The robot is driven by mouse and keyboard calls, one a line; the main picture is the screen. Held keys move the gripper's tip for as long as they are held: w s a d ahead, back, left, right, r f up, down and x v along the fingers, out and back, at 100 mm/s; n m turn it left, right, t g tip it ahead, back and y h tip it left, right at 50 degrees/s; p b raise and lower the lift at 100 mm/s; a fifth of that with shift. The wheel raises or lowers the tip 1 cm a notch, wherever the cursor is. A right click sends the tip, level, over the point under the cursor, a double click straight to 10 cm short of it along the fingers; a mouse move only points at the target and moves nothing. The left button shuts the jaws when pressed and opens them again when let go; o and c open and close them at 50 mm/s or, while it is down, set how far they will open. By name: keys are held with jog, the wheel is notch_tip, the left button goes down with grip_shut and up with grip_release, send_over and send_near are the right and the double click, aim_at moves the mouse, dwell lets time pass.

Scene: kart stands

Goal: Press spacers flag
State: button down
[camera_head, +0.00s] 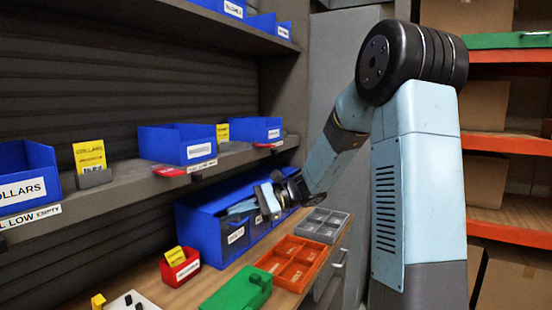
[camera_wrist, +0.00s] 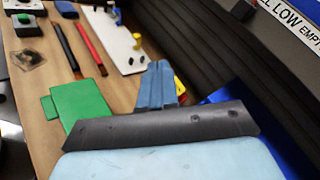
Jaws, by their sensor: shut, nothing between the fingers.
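Two red flags sit on the edge of the middle shelf in the head view. The nearer one (camera_head: 171,171) is below a blue bin (camera_head: 178,143), beside a white label. The farther one (camera_head: 268,145) is below another blue bin (camera_head: 257,129). The lettering there is too small to read, so I cannot tell which flag is for spacers. My gripper (camera_head: 238,208) is shut and empty, low in front of the large blue bins and below the shelf edge, apart from both flags. Its fingers (camera_wrist: 160,75) show together in the wrist view; no red flag is clear there.
The bench holds a red box (camera_head: 180,271) with a yellow card, an orange divided tray (camera_head: 275,266), a grey tray (camera_head: 305,224) and a green box (camera_head: 232,291). A COLLARS bin (camera_head: 20,180) stands on the shelf at left. Pens lie on the bench in the wrist view.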

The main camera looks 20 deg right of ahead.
jog(key=w+d+f+m+t+y, duration=0.1)
jog(key=w+d+m+t, duration=0.7)
jog(key=w+d+t, duration=0.1)
jog(key=w+d+f+m+t+y, duration=0.1)
jog(key=w+d+m+t, duration=0.7)
jog(key=d, duration=0.5)
jog(key=w+t, duration=0.1)
jog(key=t, duration=0.1)
jog(key=shift+w+d+f+m+t, duration=0.2)
jog(key=shift+d+f+m+t, duration=0.1)
jog(key=shift+t, duration=0.1)
jog(key=shift+r, duration=0.15)
send_near(263, 145)
jog(key=w+a, duration=0.1)
jog(key=shift+w+r+y, duration=0.15)
jog(key=shift+r+y, duration=0.25)
jog(key=shift+r, duration=1.15)
